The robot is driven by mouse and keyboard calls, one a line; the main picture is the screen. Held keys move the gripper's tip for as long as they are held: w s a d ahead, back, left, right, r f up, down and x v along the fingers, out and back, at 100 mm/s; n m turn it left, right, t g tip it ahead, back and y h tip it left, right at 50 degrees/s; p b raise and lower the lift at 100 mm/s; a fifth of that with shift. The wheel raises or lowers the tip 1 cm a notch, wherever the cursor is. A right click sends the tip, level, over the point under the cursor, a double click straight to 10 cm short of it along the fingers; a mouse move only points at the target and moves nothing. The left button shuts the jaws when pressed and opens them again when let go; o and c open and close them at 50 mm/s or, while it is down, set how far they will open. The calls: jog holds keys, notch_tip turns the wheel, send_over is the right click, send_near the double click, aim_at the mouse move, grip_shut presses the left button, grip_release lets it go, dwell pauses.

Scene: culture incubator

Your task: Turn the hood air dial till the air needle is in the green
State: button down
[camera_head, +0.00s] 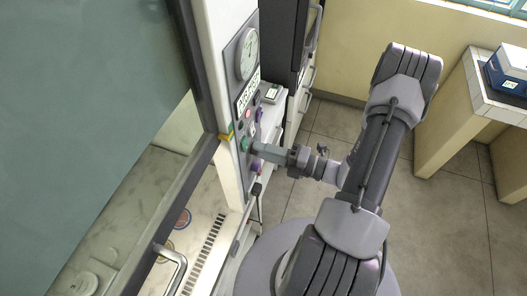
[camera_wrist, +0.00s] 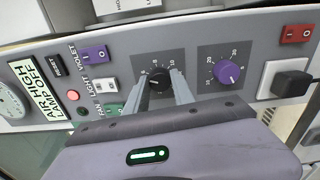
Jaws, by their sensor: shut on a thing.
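My gripper (camera_wrist: 162,88) is shut on a black dial (camera_wrist: 157,76) with a numbered scale on the hood's side panel; one finger is on each side of the knob. In the head view my gripper (camera_head: 262,151) reaches the panel from the right, and the knob is hidden there. The round white gauge (camera_head: 247,54) is at the top of the panel; its needle is too small to read against any green band. Only part of the gauge (camera_wrist: 10,104) shows in the wrist view. A sign (camera_wrist: 35,91) beside it reads "AIR HIGH LAMP OFF".
A purple dial (camera_wrist: 229,73) sits right of the black one. Violet (camera_wrist: 95,54), light (camera_wrist: 104,86) and fan (camera_wrist: 112,109) switches are to the left, with a red lamp (camera_wrist: 73,95). A black plug (camera_wrist: 291,84) sticks out at right. The hood's glass sash (camera_head: 90,90) is left of the panel.

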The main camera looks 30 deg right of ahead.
jog(key=shift+n, duration=0.5)
jog(key=c, duration=1.1)
grip_release()
jog(key=shift+d, duration=0.1)
jog(key=b+v, duration=0.1)
jog(key=v, duration=1.6)
jog(key=shift+s+d, duration=0.1)
jog(key=shift+s, duration=0.1)
